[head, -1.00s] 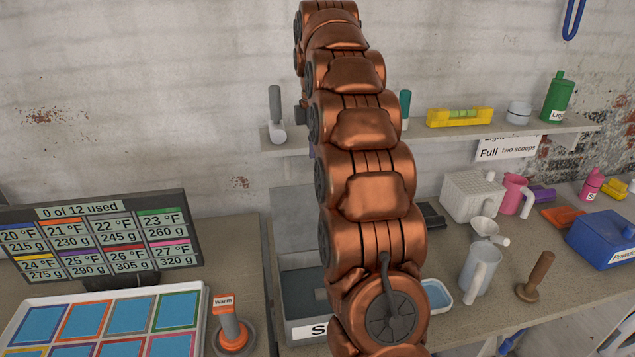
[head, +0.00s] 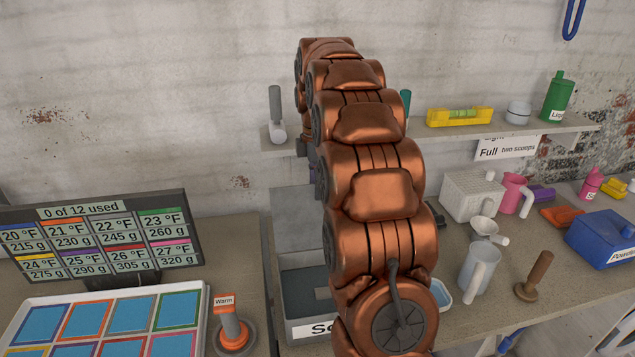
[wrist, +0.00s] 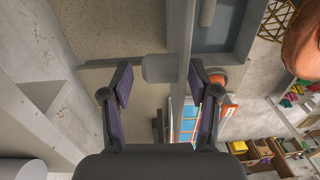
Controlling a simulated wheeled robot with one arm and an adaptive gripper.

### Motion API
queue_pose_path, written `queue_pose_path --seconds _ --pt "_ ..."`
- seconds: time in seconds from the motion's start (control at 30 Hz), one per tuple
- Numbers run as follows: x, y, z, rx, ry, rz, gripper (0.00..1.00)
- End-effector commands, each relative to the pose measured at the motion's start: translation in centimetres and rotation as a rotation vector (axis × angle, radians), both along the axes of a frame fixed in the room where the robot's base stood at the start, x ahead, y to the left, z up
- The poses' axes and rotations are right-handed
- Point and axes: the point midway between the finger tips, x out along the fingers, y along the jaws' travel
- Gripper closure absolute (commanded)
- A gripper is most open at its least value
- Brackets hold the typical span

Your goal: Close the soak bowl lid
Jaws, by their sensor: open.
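The soak bowl (head: 304,329) is a grey box on the bench, left of my arm, its label partly hidden. Its grey lid (head: 292,214) stands raised against the wall side, open. My arm hides part of both, and my gripper is out of sight in the head view. In the wrist view my gripper (wrist: 160,82) is open, its two dark fingers apart. A rounded light-grey piece (wrist: 158,68) shows between and beyond the fingertips, beside a thin grey edge that looks like the lid; I cannot tell if they touch. The bowl's inside (wrist: 215,38) shows at upper right.
A shelf (head: 390,134) with bottles and a yellow level runs above the bench. A Warm-labelled stand (head: 232,331) and colour tray (head: 17,332) are left of the bowl. A jug (head: 478,270), pestle and blue box stand to the right.

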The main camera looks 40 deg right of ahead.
Motion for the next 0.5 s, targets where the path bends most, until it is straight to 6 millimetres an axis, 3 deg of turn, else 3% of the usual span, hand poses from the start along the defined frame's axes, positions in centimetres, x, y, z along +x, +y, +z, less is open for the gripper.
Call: queue_pose_path --seconds 0.33,0.5 --pt "0.00 -0.01 -0.15 0.000 -0.001 0.000 0.41" --pt "0.00 -0.01 -0.15 0.000 -0.001 0.000 0.58"
